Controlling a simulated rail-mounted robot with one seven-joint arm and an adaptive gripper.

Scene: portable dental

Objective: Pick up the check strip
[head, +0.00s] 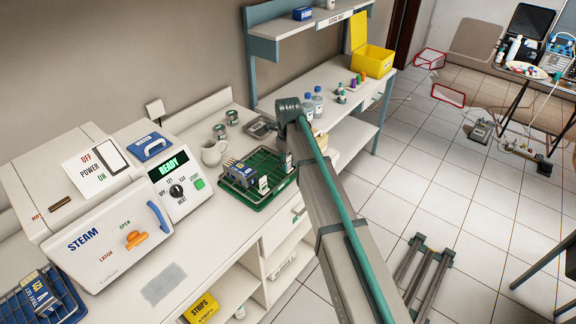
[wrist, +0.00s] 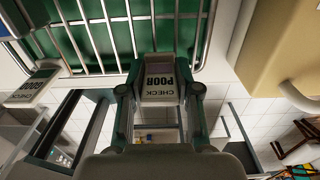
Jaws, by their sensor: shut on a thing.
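A white check strip (wrist: 160,88) with a dark top, lettered CHECK POOR and seen upside down, is between my gripper's fingers (wrist: 160,98) in the wrist view. My gripper is shut on it. A second, similar check strip (wrist: 33,92) is to the left, apart from my gripper; its lower word is hard to read. In the head view a white strip (head: 263,184) stands at the front of the green wire tray (head: 247,200). The arm hides most of my gripper there, beside the tray's right end.
A blue pack (head: 238,174) lies in the tray's left part. The steam steriliser (head: 110,245) stands to the left, with a white jug (head: 213,153) and small tins (head: 220,131) behind the tray. Bottles (head: 308,105) stand on the farther counter.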

